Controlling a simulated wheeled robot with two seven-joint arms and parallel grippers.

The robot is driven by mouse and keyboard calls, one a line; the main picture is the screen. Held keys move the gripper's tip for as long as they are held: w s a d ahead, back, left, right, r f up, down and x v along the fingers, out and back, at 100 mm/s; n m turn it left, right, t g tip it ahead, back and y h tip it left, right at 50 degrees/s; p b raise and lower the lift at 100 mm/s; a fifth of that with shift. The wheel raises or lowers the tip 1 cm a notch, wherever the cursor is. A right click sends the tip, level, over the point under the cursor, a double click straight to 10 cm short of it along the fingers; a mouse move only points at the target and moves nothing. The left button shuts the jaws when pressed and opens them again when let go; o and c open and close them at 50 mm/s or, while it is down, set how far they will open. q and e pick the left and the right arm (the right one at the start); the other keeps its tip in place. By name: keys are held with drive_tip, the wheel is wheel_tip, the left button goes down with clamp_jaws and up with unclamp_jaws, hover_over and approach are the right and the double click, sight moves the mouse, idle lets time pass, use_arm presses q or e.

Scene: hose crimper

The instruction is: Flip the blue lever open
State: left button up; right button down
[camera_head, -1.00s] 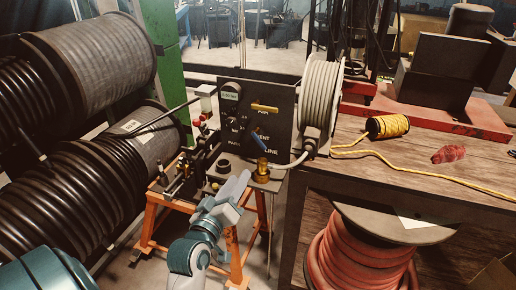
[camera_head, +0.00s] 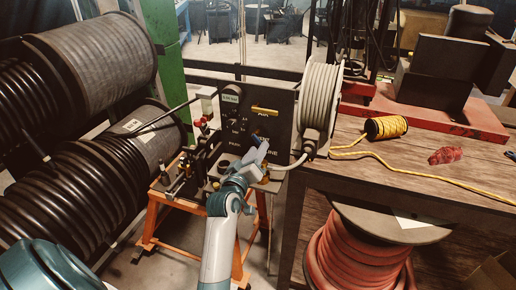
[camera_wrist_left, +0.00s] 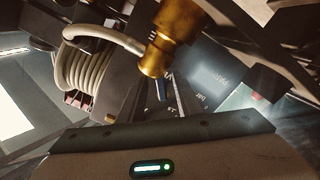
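My left gripper (camera_head: 261,154) is in front of the panel at the blue lever's height and hides most of the lever. In the left wrist view the narrow blue lever (camera_wrist_left: 161,88) shows between the dark fingers of my left gripper (camera_wrist_left: 160,98), just under a brass fitting (camera_wrist_left: 165,40). The fingers look apart. Whether either finger touches the lever is unclear. My right gripper is not in view.
A grey hose reel (camera_head: 318,97) is at the panel's right side. Black hose drums (camera_head: 75,190) crowd the left. An orange stand (camera_head: 150,225) carries the crimper. A wooden table (camera_head: 450,165) at the right holds a yellow rope spool (camera_head: 386,127).

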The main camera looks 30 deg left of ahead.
use_arm(q)
drive_tip(key=shift+w+a, duration=0.1)
drive_tip(key=shift+w, duration=0.4)
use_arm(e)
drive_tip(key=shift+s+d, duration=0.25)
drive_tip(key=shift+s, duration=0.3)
use_arm(q)
clamp_jaws()
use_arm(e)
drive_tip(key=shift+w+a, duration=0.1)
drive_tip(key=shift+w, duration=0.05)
